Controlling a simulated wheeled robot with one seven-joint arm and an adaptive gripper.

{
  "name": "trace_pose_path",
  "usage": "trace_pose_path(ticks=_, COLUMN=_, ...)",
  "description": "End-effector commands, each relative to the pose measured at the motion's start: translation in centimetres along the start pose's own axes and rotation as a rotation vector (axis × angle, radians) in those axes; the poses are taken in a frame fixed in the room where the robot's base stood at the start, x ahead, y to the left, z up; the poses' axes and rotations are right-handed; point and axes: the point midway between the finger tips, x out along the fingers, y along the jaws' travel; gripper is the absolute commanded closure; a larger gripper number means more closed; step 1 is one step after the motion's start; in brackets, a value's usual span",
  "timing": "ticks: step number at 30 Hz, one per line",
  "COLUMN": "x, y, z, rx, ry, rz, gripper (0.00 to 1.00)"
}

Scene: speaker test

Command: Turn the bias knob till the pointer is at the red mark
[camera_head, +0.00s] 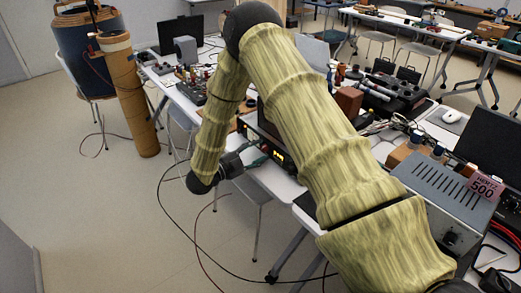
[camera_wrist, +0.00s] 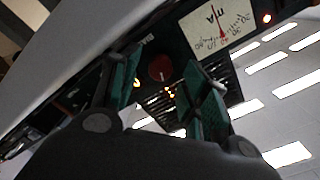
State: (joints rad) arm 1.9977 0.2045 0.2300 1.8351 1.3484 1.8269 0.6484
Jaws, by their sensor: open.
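A dark panel in the wrist view carries a round red knob (camera_wrist: 161,68), probably the bias knob, and a pale meter (camera_wrist: 217,24) with a scale and a thin red line. I cannot tell whether that line is the pointer or the mark. My gripper (camera_wrist: 163,73) is open, its two green fingers on either side of the knob as seen, with a gap around it. Contact cannot be told. In the head view my gripper (camera_head: 257,159) is at the front of a black instrument (camera_head: 284,161) with small yellow lights; my arm hides much of it, and the knob is not visible.
A grey metal box labelled 500 (camera_head: 443,205) stands on the right part of the bench. Cables hang down to the floor by the bench legs. A brown cylinder (camera_head: 130,95) stands at the left. The floor at the lower left is clear.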

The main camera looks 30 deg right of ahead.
Motion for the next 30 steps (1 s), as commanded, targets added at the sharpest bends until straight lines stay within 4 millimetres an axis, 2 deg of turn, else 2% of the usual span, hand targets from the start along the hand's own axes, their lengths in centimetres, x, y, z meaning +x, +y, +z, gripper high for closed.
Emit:
trace_pose_path(ticks=6, x=1.6, y=0.0, z=0.0, rx=0.000, ry=0.000, rz=0.002, gripper=0.54)
trace_pose_path(ticks=16, x=1.8, y=0.0, z=0.0, rx=0.000, ry=-0.001, rz=0.001, gripper=0.54)
trace_pose_path(ticks=21, x=1.8, y=0.0, z=0.0, rx=0.000, ry=-0.001, rz=0.001, gripper=0.85)
trace_pose_path(ticks=24, x=1.8, y=0.0, z=0.0, rx=0.000, ry=-0.001, rz=0.001, gripper=1.00)
trace_pose_path(ticks=30, x=1.8, y=0.0, z=0.0, rx=-0.023, ry=0.000, rz=-0.001, gripper=1.00)
